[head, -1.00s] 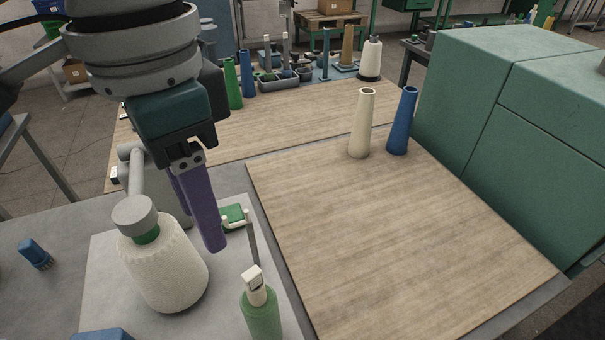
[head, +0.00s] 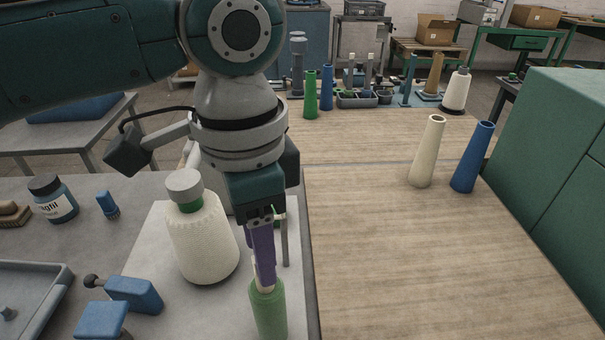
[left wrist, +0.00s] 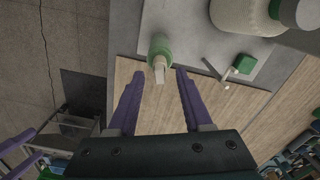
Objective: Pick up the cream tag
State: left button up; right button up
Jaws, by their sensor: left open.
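The cream tag (left wrist: 159,70) is a small pale piece at the top of a green cone-shaped holder (head: 268,312), which stands at the near edge of a light grey plate. The holder also shows in the left wrist view (left wrist: 160,46). In the head view the purple fingers mostly hide the tag. My left gripper (head: 265,285) points down over the holder. In the left wrist view my left gripper (left wrist: 159,76) is open, with the tag between its fingertips and visible gaps. Purple parts at that view's lower left look like my right gripper (left wrist: 17,153); its jaw state is unclear.
A white yarn cone (head: 203,240) stands close left of my left gripper. A green block (left wrist: 243,63) with a thin arm is beside the holder. Blue clamps (head: 135,293) lie at the front left. Cream (head: 427,150) and blue (head: 473,157) cones stand on the mostly clear wooden board (head: 430,260).

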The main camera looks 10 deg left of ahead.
pick_arm(q)
jog(key=shift+f, duration=0.3)
grip_shut()
jog(key=shift+r, duration=0.15)
notch_tip(320, 180, up, 23)
jog(key=p, duration=0.7)
dwell(0.6)
